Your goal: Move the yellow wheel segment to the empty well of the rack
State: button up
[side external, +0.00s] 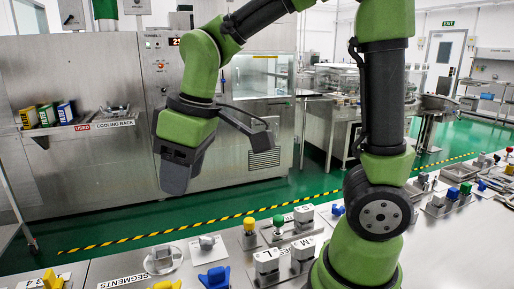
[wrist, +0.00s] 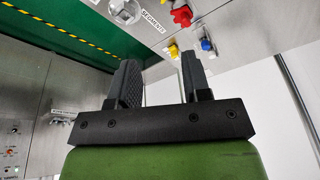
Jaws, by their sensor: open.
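Two yellow pieces lie by the SEGMENTS label at the bottom edge of the side view, one at the far left (side external: 50,281) and one beside a blue piece (side external: 165,285). I cannot tell which is the yellow wheel segment. A yellow piece (wrist: 173,50) also shows beyond my fingers in the wrist view. My gripper (wrist: 158,65) is open with nothing between its fingers. In the side view my gripper (side external: 178,178) hangs high, well above and apart from the bench. The rack's empty well cannot be made out clearly.
A steel bench (side external: 120,264) runs along the front with several grey, green, yellow and blue parts. A machine (side external: 90,170) stands behind, with coloured boxes by a COOLING RACK sign (side external: 114,124). A red piece (wrist: 181,15) shows in the wrist view. Air around my gripper is clear.

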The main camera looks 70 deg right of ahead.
jog(key=s+d+r+m+t, duration=0.1)
jog(key=s+r+m+t, duration=0.1)
jog(key=s, duration=0.3)
jog(key=s+d+r+m+t, duration=0.1)
jog(key=s+r+m+t, duration=0.1)
jog(key=s+m, duration=0.3)
jog(key=shift+s+d+r+y, duration=0.25)
jog(key=shift+s+y, duration=0.15)
jog(key=shift+s, duration=0.2)
